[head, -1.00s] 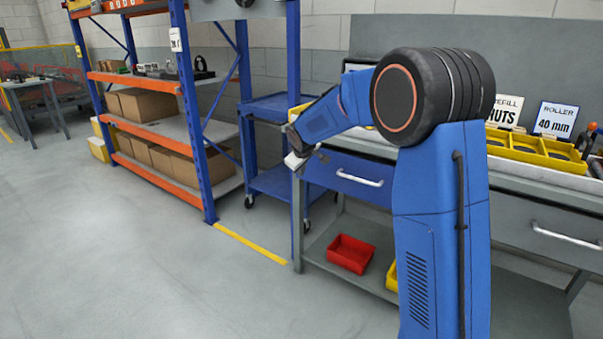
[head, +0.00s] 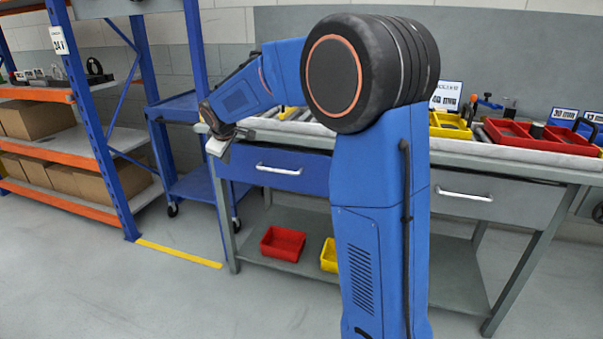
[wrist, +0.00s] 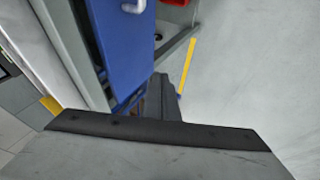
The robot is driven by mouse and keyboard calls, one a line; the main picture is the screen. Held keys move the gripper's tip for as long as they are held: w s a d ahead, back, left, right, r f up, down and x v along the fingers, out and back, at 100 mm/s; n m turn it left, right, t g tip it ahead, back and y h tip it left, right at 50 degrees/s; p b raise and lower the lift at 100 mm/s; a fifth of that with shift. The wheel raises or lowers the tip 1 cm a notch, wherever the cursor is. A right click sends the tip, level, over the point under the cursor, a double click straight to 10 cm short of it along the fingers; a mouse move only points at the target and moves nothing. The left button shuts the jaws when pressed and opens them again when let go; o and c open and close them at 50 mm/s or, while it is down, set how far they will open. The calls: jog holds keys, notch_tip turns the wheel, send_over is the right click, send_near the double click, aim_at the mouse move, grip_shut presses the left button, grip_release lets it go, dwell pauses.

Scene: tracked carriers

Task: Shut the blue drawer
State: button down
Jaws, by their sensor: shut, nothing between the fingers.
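The blue drawer (head: 300,180) is at the left end of the grey workbench, with a pale bar handle (head: 278,170) on its front. My arm hides its right end. How far it stands out is hard to tell from the head view. My gripper (head: 216,147) is at the drawer's upper left corner, shut and empty. In the wrist view the blue drawer front (wrist: 122,50) runs up beside the dark fingers of my gripper (wrist: 160,88), with the handle (wrist: 133,6) at the top edge. I cannot tell whether they touch.
A blue cart (head: 185,105) stands left of the bench, beside an orange and blue rack (head: 75,155). A red bin (head: 283,243) and a yellow bin (head: 329,256) sit on the lower shelf. A grey drawer (head: 485,198) is to the right. Floor in front is clear.

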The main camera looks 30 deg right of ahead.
aim_at(320, 171)
jog(key=s+d+r+n+g+h, duration=0.2)
jog(key=s+d+n+g, duration=0.2)
jog(key=s+d+n, duration=1.55)
jog(key=shift+m, duration=0.85)
jog(key=d+f, duration=0.2)
jog(key=f, duration=0.1)
jog(key=w+d+f, duration=0.1)
jog(key=d+f, duration=0.1)
jog(key=f, duration=0.1)
jog(key=w+d+f, duration=0.1)
jog(key=d+f, duration=0.1)
jog(key=f, duration=0.1)
jog(key=shift+w+d+f, duration=0.1)
jog(key=shift+w+d, duration=0.05)
jog(key=shift+w, duration=0.05)
jog(key=shift+w+d, duration=0.4)
jog(key=shift+w+d, duration=0.85)
jog(key=shift+d, duration=0.15)
jog(key=shift+w+d+r, duration=0.1)
jog(key=shift+w+r, duration=0.05)
jog(key=shift+r, duration=0.05)
